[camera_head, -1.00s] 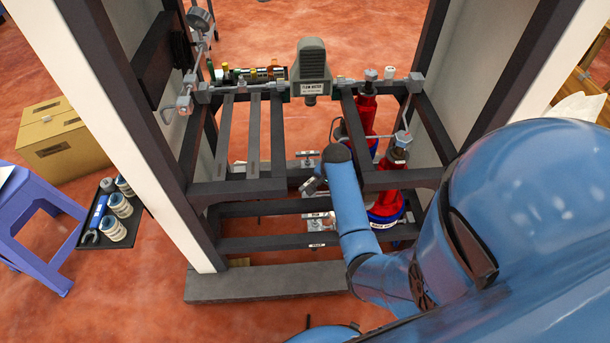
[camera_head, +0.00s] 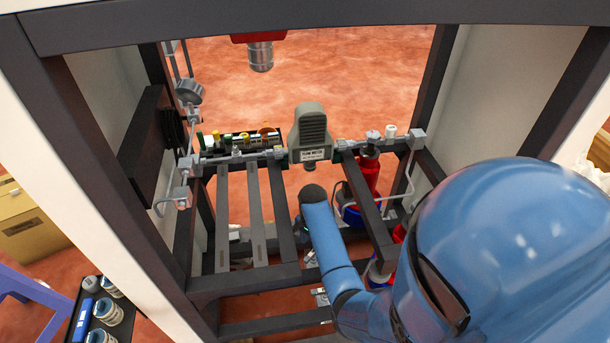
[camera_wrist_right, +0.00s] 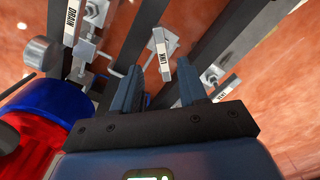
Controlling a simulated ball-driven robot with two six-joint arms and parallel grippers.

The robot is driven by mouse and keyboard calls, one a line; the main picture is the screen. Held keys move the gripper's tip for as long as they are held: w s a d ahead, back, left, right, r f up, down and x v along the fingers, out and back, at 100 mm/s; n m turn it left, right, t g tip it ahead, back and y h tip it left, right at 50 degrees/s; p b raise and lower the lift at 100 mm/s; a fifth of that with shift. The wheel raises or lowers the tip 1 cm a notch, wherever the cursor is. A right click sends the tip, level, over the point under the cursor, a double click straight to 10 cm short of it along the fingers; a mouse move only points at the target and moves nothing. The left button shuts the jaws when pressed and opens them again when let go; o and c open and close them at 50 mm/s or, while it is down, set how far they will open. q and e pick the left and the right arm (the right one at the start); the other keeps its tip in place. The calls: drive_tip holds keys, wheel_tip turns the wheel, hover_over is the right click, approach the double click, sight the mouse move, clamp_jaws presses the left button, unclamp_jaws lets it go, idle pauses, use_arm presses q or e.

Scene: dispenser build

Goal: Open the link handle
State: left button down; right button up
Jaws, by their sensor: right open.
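The link handle (camera_wrist_right: 163,52) is a white tag marked LINK on a metal valve, seen in the right wrist view just beyond and between my fingertips. My right gripper (camera_wrist_right: 159,68) is open, with one finger on each side of the handle's line; I cannot tell whether either finger touches it. In the head view my blue right forearm reaches down into the frame, and the right gripper (camera_head: 302,232) is mostly hidden behind it. The link handle cannot be made out in the head view. My left gripper is not in view.
The DRAIN handle (camera_wrist_right: 69,22) is at upper left and another labelled handle (camera_wrist_right: 228,87) at right in the wrist view. A red and blue canister (camera_wrist_right: 35,122) is close at left. Dark frame bars (camera_head: 255,215) and the flow meter (camera_head: 311,135) surround the arm.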

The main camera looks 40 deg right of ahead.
sight(311, 254)
drive_tip(key=shift+w+f, duration=0.1)
drive_tip(key=shift+f, duration=0.25)
drive_tip(key=shift+f+b, duration=1.65)
drive_tip(key=shift+f, duration=1.7)
clamp_jaws()
